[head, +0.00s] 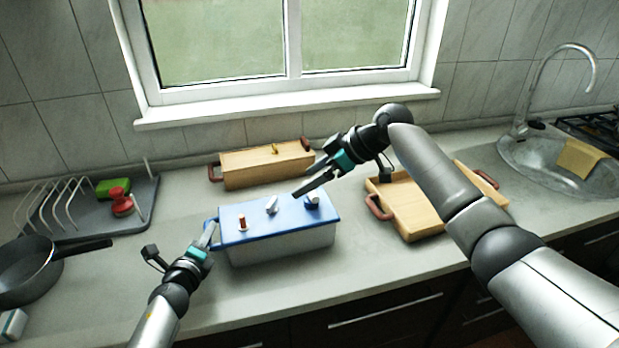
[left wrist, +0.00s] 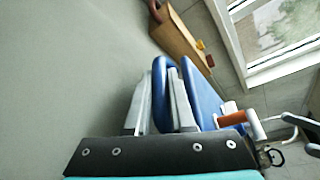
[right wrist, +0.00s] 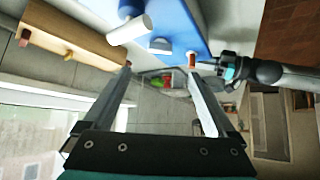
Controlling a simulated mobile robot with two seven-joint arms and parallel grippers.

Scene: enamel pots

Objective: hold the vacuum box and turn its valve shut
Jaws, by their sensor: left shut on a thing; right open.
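The vacuum box (head: 278,245) has grey sides and a blue lid (head: 260,212), and stands upright on the counter. On the lid are a small orange-topped fitting (head: 241,223), a white fitting (head: 271,205) in the middle and a blue-and-white fitting (head: 312,200) at the right; I cannot tell which is the valve. My left gripper (head: 210,234) is shut on the blue handle (left wrist: 158,88) at the box's left end. My right gripper (head: 303,181) is open and empty above the lid's right rear part. The right wrist view shows the white fitting (right wrist: 130,30) beyond its fingers.
A closed wooden box (head: 262,168) stands behind. A wooden tray (head: 410,222) with red-brown handles lies at the right, under my right arm. A dish rack (head: 60,205), a pan (head: 28,275) and the sink (head: 550,165) are further out. The counter in front is clear.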

